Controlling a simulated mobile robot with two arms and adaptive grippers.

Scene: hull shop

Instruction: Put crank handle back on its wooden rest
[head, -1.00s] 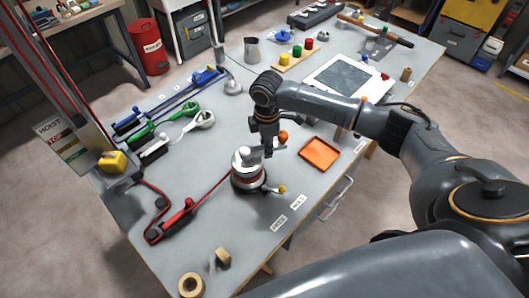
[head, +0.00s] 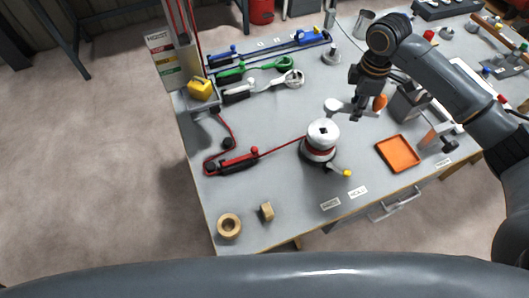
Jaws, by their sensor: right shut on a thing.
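My left gripper is not in view.
A red-handled rope clutch (head: 238,162) lies left of the winch, its red line running to it. Green, white and blue levers (head: 265,67) lie behind. An orange tray (head: 398,153) sits to the right. The table between winch and wooden pieces is mostly clear.

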